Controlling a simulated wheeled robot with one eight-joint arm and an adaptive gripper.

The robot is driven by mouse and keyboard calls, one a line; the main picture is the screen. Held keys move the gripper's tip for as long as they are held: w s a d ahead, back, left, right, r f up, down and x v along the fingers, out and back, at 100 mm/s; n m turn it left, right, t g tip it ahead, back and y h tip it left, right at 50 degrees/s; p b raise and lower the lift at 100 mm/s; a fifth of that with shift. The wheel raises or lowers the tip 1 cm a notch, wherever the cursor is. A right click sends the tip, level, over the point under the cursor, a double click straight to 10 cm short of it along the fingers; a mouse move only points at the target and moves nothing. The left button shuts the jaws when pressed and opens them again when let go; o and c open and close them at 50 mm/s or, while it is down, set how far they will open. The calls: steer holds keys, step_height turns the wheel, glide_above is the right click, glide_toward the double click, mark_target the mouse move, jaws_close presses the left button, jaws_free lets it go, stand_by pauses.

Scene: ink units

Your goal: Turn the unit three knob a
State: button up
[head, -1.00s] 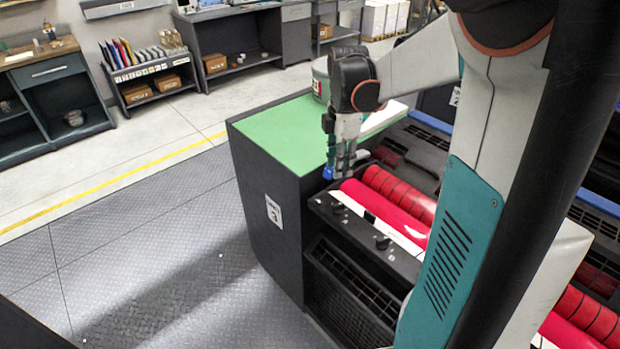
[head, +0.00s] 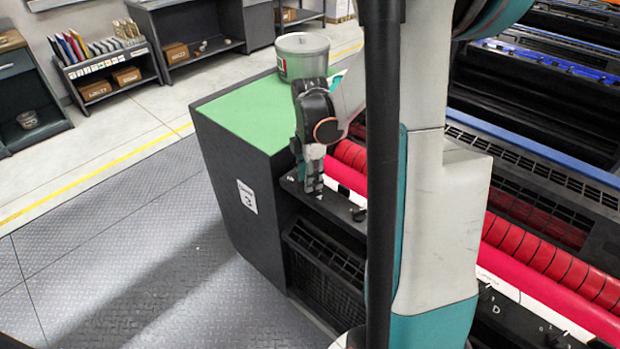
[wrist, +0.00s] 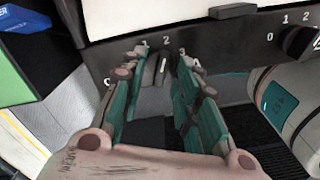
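Unit three (head: 225,165) is a dark cabinet with a green top and a "3" label (head: 247,196) on its side. In the wrist view, a dark knob (wrist: 162,68) with a white pointer line sits on the front panel, with "1" and "2" above it and what looks like an "A" at its right. My gripper (wrist: 161,54) is open, with one finger on each side of this knob; contact cannot be told. In the head view my gripper (head: 313,186) points down at the left end of the panel and hides this knob.
A second knob (wrist: 300,42) marked 0, 1, 2 is to the right; it also shows in the head view (head: 358,213). Red rollers (head: 350,158) lie behind the panel. A grey can (head: 303,57) stands on the green top. A blue object (wrist: 22,17) is at upper left.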

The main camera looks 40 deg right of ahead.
jaws_close()
steer(key=shift+m, duration=0.4)
steer(key=m, duration=0.4)
steer(key=shift+w+m, duration=0.1)
steer(key=shift+m, duration=0.2)
steer(key=shift+d+m+b, duration=0.1)
steer(key=shift+m+b, duration=0.25)
steer(key=shift+m, duration=1.85)
jaws_free()
